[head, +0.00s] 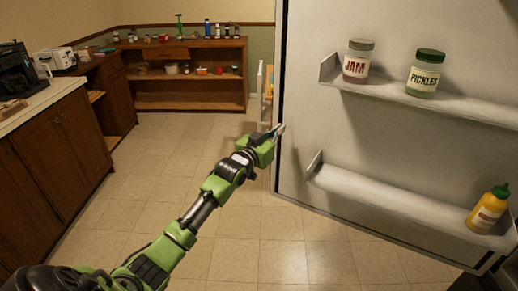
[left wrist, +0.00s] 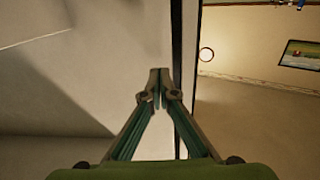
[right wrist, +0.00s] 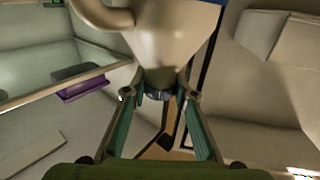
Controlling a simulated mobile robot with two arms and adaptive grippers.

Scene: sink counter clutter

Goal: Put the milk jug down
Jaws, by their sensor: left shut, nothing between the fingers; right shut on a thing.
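The milk jug (right wrist: 165,35) is a pale cream container in the right wrist view, with a handle at its upper left and a narrow neck pointing down the picture. My right gripper (right wrist: 157,96) is shut on it at the dark cap end; much of the jug is cut off by the picture's top edge. The head view shows neither the jug nor my right gripper. My left gripper (head: 279,131) is shut and empty beside the free edge of the open fridge door (head: 310,110). Its closed fingertips (left wrist: 158,85) also show in the left wrist view, close to that edge.
The door's upper shelf holds a jam jar (head: 357,62) and a pickles jar (head: 425,73); its lower shelf holds a yellow bottle (head: 489,209). A counter (head: 40,100) stands at left, a cluttered wooden shelf unit (head: 190,85) behind. The tiled floor (head: 170,150) between is clear.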

